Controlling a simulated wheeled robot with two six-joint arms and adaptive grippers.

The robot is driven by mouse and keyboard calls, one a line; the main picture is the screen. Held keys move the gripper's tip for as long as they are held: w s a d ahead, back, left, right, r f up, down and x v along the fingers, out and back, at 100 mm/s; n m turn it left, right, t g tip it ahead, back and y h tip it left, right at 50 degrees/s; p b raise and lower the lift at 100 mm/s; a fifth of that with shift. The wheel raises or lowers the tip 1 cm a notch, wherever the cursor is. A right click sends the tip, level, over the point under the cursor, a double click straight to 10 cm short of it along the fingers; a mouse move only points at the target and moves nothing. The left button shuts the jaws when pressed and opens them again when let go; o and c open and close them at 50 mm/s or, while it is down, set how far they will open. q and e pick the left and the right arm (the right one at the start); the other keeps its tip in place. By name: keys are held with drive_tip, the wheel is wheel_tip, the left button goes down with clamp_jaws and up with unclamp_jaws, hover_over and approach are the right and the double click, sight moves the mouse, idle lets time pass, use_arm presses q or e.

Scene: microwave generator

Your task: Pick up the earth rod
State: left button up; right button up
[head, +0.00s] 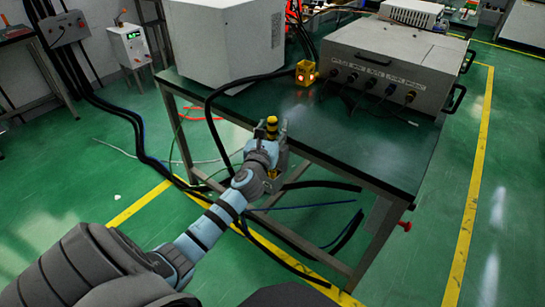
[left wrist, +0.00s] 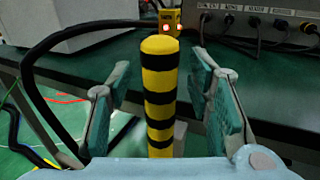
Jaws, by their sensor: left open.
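The earth rod (left wrist: 159,95) is an upright rod with yellow and black bands. In the left wrist view it stands between the two spread fingers of my left gripper, with a visible gap on each side. In the head view only its banded top (head: 272,124) shows above the gripper, near the front edge of the table. My left gripper (head: 268,155) is open around the rod, and its hand hides the rod's lower part. My right gripper is not in view.
The dark green table (head: 350,140) holds a large white cabinet (head: 222,45), a grey unit with sockets (head: 385,62) and a small yellow box with a red light (head: 306,73). A thick black cable (head: 209,115) loops past the table's front edge. More cables lie on the floor.

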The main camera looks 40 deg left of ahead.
use_arm(q)
drive_tip(key=shift+w+a, duration=0.1)
drive_tip(key=shift+w, duration=0.05)
drive_tip(key=c, duration=0.5)
clamp_jaws()
drive_tip(key=shift+r, duration=0.1)
